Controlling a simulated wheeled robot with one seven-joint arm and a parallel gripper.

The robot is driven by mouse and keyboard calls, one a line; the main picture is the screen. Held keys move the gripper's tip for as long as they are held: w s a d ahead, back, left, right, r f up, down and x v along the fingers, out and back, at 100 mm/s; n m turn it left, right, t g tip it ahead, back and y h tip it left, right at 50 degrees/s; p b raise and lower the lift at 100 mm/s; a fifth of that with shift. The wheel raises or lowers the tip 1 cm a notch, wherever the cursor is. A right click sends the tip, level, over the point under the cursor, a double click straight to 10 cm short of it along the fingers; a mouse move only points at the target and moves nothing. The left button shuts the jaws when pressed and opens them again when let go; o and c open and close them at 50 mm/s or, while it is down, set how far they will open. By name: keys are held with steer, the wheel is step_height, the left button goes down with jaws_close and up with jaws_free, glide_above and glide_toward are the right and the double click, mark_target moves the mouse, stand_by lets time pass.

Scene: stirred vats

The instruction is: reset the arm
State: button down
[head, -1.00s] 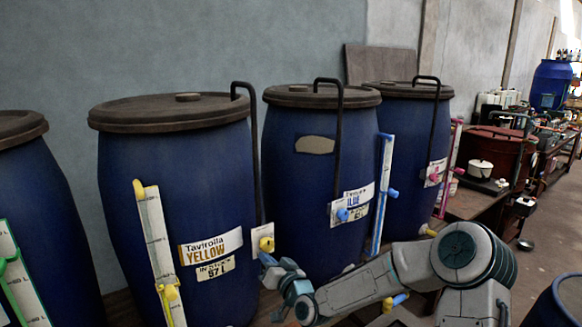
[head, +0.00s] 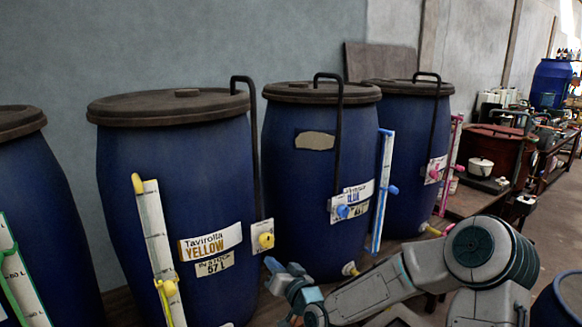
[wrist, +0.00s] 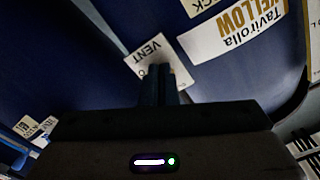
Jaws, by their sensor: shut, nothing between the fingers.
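My arm reaches in from the lower right of the head view. My gripper (head: 274,266) is low in front of the gap between the blue vat labelled YELLOW (head: 120,190) and the blue vat to its right (head: 287,195). In the wrist view my gripper (wrist: 160,84) has its fingers together, with nothing seen between them. Behind the fingers, a white VENT label (wrist: 150,58) and the upside-down YELLOW label (wrist: 232,28) show on blue surfaces. I cannot tell whether the fingertips touch anything.
The YELLOW vat has a yellow valve knob (head: 266,241) just above my gripper and a sight gauge (head: 157,240) at its front. Another blue vat (head: 405,140) stands farther right. A blue barrel (head: 560,302) is at the lower right. Floor shows at the right.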

steer(key=shift+v, duration=1.15)
steer(key=s+d+f+n+g+h, duration=0.3)
steer(key=s+d+g+h, duration=0.3)
steer(key=s+d+h, duration=0.25)
steer(key=s+d+r+m+g, duration=0.2)
steer(key=s+d+r, duration=0.2)
steer(key=s, duration=0.7)
steer(key=s+d+r+m+g+h, duration=0.1)
steer(key=s+d+r+g, duration=0.2)
steer(key=s, duration=0.8)
steer(key=d+r, duration=0.1)
steer(key=d, duration=0.1)
steer(key=shift+s+d+m+g, duration=0.25)
steer(key=shift+d+m+g, duration=0.05)
steer(key=shift+d+m, duration=0.1)
steer(key=shift+a+h, duration=0.15)
steer(key=shift+h, duration=0.1)
